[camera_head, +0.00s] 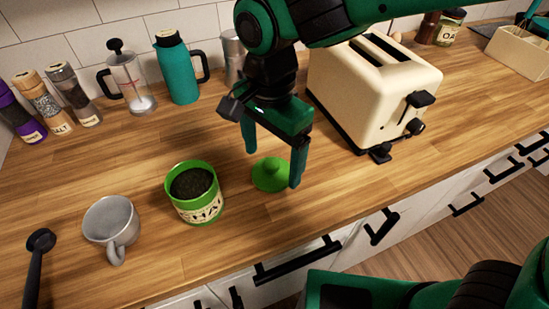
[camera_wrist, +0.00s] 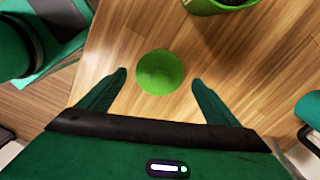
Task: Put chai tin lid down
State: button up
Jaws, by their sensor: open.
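The green chai tin lid (camera_head: 270,174) lies on the wooden counter, just right of the chai tin. It also shows in the wrist view (camera_wrist: 160,72), between and just beyond my fingertips. The green chai tin (camera_head: 194,194) stands upright and uncovered, with dark contents inside; its edge shows at the top of the wrist view (camera_wrist: 218,5). My gripper (camera_head: 273,168) is open above the lid, with its fingers apart on either side of it. Nothing is between the fingers in their grip. Whether the fingertips touch the counter I cannot tell.
A cream toaster (camera_head: 372,85) stands close to the right of my gripper. A grey mug (camera_head: 111,225) and a dark-handled utensil (camera_head: 38,255) are at the left. A teal flask (camera_head: 178,68), a glass press (camera_head: 126,80) and several spice jars line the wall. Counter in front of the lid is clear.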

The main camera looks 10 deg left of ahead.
aim_at(272, 163)
notch_tip(272, 163, up, 10)
dwell(0.4)
dwell(0.3)
